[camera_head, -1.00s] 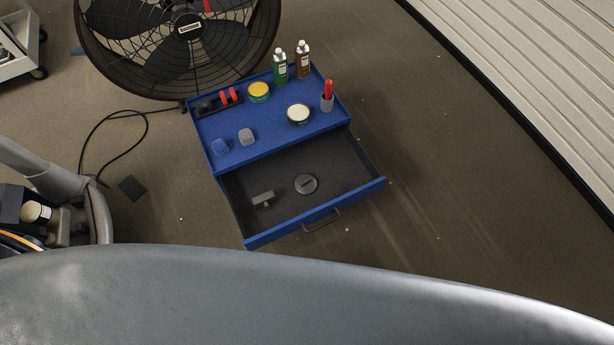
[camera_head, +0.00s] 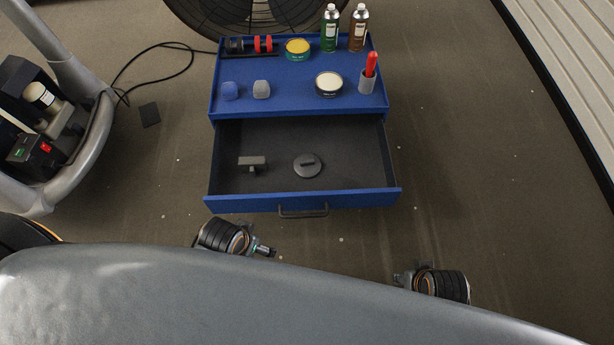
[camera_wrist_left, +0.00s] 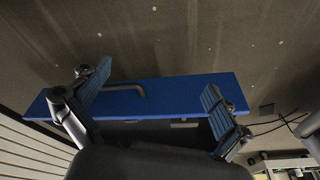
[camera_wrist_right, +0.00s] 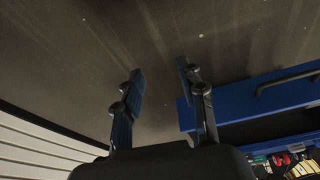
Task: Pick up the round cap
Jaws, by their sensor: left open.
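A dark grey round cap (camera_head: 308,165) with a raised bar across its top lies flat on the floor of the open drawer (camera_head: 300,200), right of a small grey T-shaped piece (camera_head: 252,163). My left gripper (camera_head: 265,250) is in front of the drawer, left of its handle, apart from the cap. Its fingers stand wide apart and empty in the left wrist view (camera_wrist_left: 156,80), with the blue drawer front beyond. My right gripper (camera_head: 399,280) is to the right of the handle, near the drawer's front right corner. In the right wrist view (camera_wrist_right: 160,66) its fingers are apart and empty.
The blue cabinet top (camera_head: 292,105) carries a cream-lidded tin (camera_head: 329,84), a yellow-lidded tin (camera_head: 298,47), two bottles, a red-handled tool in a cup and small blocks. A black fan (camera_head: 250,18) stands behind. A cart (camera_head: 70,150) is at left. Floor right of the drawer is clear.

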